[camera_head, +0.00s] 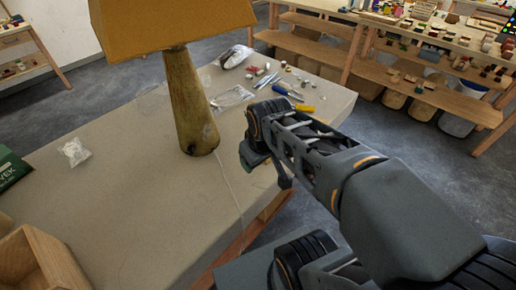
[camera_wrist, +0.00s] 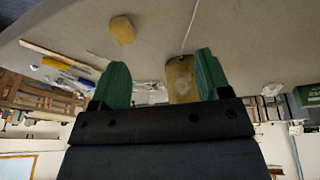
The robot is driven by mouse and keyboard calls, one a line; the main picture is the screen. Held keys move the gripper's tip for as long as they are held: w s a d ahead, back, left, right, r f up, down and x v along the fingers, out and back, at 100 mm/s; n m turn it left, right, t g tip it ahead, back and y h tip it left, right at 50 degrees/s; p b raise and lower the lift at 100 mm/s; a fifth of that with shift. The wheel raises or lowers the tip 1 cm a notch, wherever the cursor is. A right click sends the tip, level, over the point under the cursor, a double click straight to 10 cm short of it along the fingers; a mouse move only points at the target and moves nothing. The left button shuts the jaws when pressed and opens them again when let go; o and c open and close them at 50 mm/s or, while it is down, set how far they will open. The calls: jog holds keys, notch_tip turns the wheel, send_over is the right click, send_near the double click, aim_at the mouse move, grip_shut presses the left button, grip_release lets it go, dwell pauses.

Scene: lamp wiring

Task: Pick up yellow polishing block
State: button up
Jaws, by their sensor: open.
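The yellow polishing block (camera_wrist: 121,29) lies on the tabletop in the wrist view, near the top and left of centre. My gripper (camera_wrist: 162,62) has its two green fingers wide apart with nothing between them. The block is apart from the fingers, above the left finger in the picture. In the head view my arm reaches over the right edge of the workbench (camera_head: 110,215), to the right of the lamp. I cannot make out the block there; the arm may hide it.
The lamp (camera_head: 190,105) stands on the bench, with a thin cord running toward the front edge. Screwdrivers (camera_head: 290,93) and small parts lie at the back. A wooden box (camera_head: 65,258), a green packet (camera_head: 10,167) and a clear bag (camera_head: 74,152) are at left.

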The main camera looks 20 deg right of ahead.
jog(key=o, duration=0.4)
jog(key=w+d+n+g, duration=0.1)
jog(key=w+d+n, duration=0.2)
jog(key=w+n, duration=0.3)
jog(key=shift+w+d+n+g, duration=0.15)
jog(key=shift+w+n+g, duration=0.15)
jog(key=shift+n, duration=0.7)
jog(key=w+d+f+n+g, duration=0.2)
jog(key=w+d+f+n, duration=0.3)
jog(key=w+n, duration=0.45)
jog(key=shift+n, duration=0.85)
jog(key=f, duration=0.2)
jog(key=s+f, duration=0.1)
jog(key=f, duration=0.1)
jog(key=f+p, duration=0.1)
jog(key=f, duration=0.1)
jog(key=shift+s+d+f, duration=0.25)
jog(key=shift+s, duration=0.1)
jog(key=shift+s+f+p, duration=0.15)
jog(key=shift+f+p, duration=0.3)
jog(key=shift+f, duration=2.8)
